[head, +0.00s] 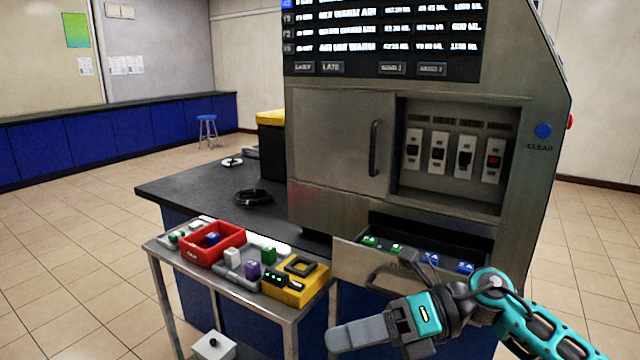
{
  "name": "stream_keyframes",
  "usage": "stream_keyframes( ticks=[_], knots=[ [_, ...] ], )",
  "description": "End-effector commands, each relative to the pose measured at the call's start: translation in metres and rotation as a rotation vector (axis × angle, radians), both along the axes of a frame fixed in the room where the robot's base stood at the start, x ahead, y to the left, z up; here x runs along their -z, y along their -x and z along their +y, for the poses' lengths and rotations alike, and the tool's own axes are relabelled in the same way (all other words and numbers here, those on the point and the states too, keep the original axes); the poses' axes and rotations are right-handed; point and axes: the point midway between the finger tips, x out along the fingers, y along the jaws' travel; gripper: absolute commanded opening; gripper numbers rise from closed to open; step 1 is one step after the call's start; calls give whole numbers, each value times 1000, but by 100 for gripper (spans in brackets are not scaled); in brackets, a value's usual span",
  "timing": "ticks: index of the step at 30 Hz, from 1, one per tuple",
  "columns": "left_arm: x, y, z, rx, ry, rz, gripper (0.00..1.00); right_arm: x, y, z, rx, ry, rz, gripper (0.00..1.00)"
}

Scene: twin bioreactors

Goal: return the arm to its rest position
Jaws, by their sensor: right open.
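My right arm (540,330), teal and dark grey, comes in from the lower right. My right gripper (362,338) points left at the bottom of the view, in front of the open drawer (345,258) of the grey cabinet. Its jaws are open, and I see nothing between them. One long grey finger shows clearly; the other is mostly out of sight. The forearm and wrist cover part of the drawer's front and lower right side. My left arm and left gripper are not in view.
The drawer holds green and blue pieces (370,242). Left of it, a small metal side table (160,246) carries a red bin (212,250), a yellow device (295,288) and small coloured blocks. A black cable coil (253,197) lies on the dark bench. Open tiled floor lies left.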

Motion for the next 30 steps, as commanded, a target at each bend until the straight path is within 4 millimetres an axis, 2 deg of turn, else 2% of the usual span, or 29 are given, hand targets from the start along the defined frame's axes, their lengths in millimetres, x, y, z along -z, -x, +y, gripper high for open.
stream_keyframes(
  ticks=[2, 5, 8, 11, 14, 17, 20, 21, 24, 27, 30],
  knots=[
    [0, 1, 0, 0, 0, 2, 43, -3, 4, 14, 94, -184, 151, 61],
    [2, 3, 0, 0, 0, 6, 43, -7, -1, 17, 238, -396, 354, 61],
    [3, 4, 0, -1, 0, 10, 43, 0, -12, 7, 403, -587, 579, 61],
    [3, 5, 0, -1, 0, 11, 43, 22, -22, -13, 585, -754, 819, 61],
    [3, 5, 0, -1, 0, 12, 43, 59, -26, -41, 783, -897, 1071, 61],
    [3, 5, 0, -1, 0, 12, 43, 110, -17, -70, 994, -1015, 1333, 61],
    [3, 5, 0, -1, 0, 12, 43, 168, 8, -98, 1210, -1105, 1593, 61],
    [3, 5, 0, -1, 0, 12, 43, 191, 22, -107, 1294, -1132, 1693, 61],
    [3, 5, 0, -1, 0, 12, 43, 236, 59, -124, 1468, -1176, 1896, 61],
    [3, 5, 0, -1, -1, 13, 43, 265, 89, -134, 1590, -1195, 2035, 61],
    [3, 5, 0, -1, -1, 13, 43, 280, 108, -138, 1659, -1203, 2115, 61]
  ],
)
